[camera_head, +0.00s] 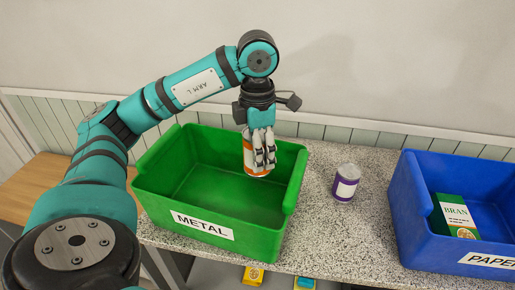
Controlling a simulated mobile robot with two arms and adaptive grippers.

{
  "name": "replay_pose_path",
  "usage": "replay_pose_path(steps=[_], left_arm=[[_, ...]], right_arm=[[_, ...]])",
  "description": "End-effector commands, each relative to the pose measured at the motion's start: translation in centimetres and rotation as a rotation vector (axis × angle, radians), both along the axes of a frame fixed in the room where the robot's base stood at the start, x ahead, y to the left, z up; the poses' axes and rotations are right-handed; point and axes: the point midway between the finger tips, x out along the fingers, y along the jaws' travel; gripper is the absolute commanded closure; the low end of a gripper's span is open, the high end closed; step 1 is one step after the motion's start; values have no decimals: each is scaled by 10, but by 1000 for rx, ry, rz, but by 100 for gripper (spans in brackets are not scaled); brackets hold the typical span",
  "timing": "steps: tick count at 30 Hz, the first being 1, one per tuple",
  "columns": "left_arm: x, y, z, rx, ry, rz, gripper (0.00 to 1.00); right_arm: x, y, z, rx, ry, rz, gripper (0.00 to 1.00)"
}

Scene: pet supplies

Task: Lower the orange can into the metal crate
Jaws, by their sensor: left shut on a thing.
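My left gripper (263,150) points down over the right rear part of the green crate (200,243) labelled METAL. It is shut on the orange can (249,160), which has a pale band and hangs upright. The can shows in front of the crate's inside wall; I cannot tell exactly how deep it hangs or whether it touches the crate. The gripper fingers hide the can's right side. The rest of the crate's floor that I can see is empty. My right gripper is not in view.
A purple can (346,183) with a white label stands on the speckled counter (335,235) right of the green crate. A blue crate (408,205) labelled PAPE, cut off by the picture edge, holds a green BRAN box (456,213). A wall stands behind.

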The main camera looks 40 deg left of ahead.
Motion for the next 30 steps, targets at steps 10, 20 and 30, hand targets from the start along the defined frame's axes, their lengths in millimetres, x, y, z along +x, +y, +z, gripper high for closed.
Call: replay_pose_path(steps=[10,20,30], left_arm=[[0,0,-20,0,0,0,66],[0,0,-36,0,0,0,66],[0,0,-53,0,0,0,66]], right_arm=[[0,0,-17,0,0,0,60],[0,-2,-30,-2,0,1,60],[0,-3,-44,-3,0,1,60]])
